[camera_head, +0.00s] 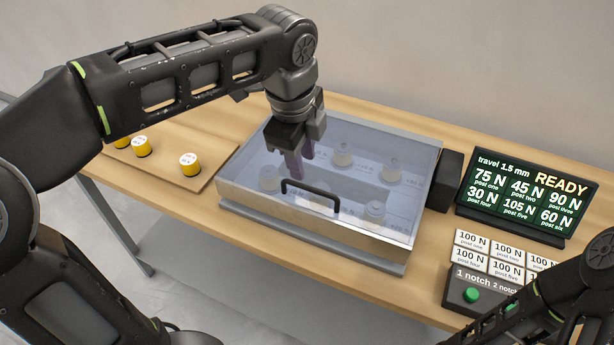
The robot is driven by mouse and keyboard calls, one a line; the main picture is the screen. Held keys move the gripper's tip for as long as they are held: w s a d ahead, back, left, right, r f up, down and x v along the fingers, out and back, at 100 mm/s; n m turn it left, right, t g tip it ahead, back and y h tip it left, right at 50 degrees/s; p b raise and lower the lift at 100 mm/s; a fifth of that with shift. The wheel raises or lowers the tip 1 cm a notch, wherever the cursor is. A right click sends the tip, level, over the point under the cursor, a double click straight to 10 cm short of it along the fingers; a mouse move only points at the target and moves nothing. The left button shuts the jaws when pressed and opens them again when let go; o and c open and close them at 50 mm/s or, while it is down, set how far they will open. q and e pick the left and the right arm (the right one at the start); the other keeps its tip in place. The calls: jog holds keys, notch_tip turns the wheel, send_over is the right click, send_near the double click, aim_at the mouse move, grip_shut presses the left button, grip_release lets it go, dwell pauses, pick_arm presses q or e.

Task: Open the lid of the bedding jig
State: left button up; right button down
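The bedding jig (320,238) is a shallow metal-framed box on the table. Its clear bluish lid (350,205) lies flat and shut over it. A black bar handle (310,192) stands at the lid's front edge. Several pale round posts (375,211) show through the lid. My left gripper (301,166) points down over the lid, behind the handle and apart from it. Its two purple-tinted fingers look parted with nothing between them. I cannot tell how high the fingertips are above the lid. My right arm shows at the lower right, but its gripper is out of view.
A wooden board (172,172) with yellow-sided, white-topped cylinders (190,164) lies left of the jig. A display (527,198) reading READY stands to the right. In front of it are white label tiles (506,252) and a panel with green buttons (472,295).

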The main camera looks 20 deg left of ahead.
aim_at(306, 189)
pick_arm(q)
jog(key=f, duration=0.2)
jog(key=w+f, duration=0.1)
jog(key=f, duration=0.4)
jog(key=shift+w+f+p, duration=0.3)
jog(key=shift+f+p, duration=0.05)
jog(key=shift+p, duration=0.05)
jog(key=shift+c, duration=0.3)
grip_shut()
dwell(0.8)
